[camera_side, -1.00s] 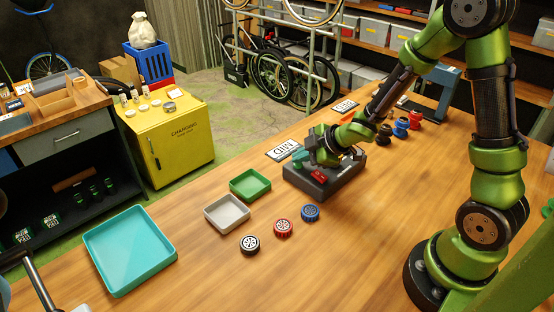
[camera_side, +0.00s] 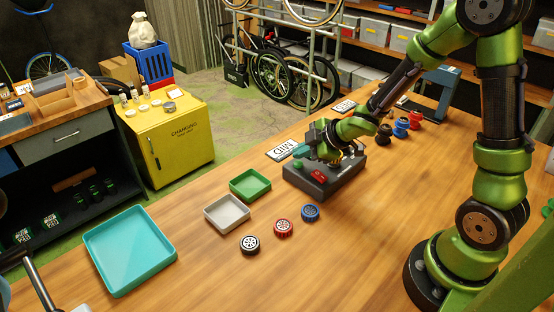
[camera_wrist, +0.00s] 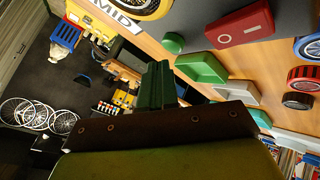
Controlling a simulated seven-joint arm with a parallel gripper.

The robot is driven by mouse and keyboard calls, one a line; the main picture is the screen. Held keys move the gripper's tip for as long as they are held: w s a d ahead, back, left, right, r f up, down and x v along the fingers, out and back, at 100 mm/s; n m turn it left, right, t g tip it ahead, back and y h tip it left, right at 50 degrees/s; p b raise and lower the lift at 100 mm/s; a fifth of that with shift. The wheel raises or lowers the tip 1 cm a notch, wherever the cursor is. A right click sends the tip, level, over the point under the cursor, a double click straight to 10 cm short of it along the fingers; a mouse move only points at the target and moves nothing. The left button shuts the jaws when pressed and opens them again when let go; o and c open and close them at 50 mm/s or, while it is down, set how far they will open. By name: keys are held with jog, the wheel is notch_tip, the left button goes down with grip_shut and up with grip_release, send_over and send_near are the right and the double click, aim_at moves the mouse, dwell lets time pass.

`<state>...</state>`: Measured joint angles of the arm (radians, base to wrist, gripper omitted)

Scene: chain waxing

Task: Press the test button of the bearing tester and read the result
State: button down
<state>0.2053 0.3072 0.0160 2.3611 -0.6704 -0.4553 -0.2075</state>
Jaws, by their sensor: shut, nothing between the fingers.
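The bearing tester (camera_side: 322,187) is a dark grey box on the wooden table. A round green button (camera_side: 298,164) is on its left part, and it also shows in the wrist view (camera_wrist: 173,43). A red block (camera_side: 318,175) with a small mark sits beside the button; it is larger in the wrist view (camera_wrist: 240,26), with no readable text. A yellow-rimmed wheel-like part (camera_wrist: 140,6) is cut off at the top of the wrist view. My gripper (camera_side: 301,150) is over the tester, its green fingers (camera_wrist: 157,84) together and empty, apart from the button.
A green tray (camera_side: 250,184), a grey tray (camera_side: 227,213) and a large teal tray (camera_side: 130,249) lie left of the tester. Black (camera_side: 250,245), red (camera_side: 283,228) and blue (camera_side: 310,212) wheel-like parts stand in front. A MID plate (camera_side: 283,149) lies behind.

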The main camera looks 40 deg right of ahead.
aim_at(302, 164)
jog(key=shift+r, duration=2.55)
jog(key=s+d+r+m+h, duration=0.1)
jog(key=s+d+m, duration=0.1)
jog(key=m, duration=0.1)
jog(key=s+d+r+m+g+h, duration=0.1)
jog(key=s+d+m+h, duration=0.1)
jog(key=m, duration=0.1)
jog(key=s+d+r+m+g+h, duration=0.1)
jog(key=s+d+m, duration=0.1)
jog(key=s+m, duration=0.1)
jog(key=shift+h, duration=0.4)
jog(key=s+a+r+m+y, duration=0.4)
jog(key=s+a+r+m, duration=0.2)
jog(key=s+a+r, duration=0.3)
jog(key=s+a, duration=0.2)
jog(key=shift+s+a+r+y, duration=0.2)
jog(key=shift+s+a+y, duration=0.15)
jog(key=shift+a+y, duration=0.05)
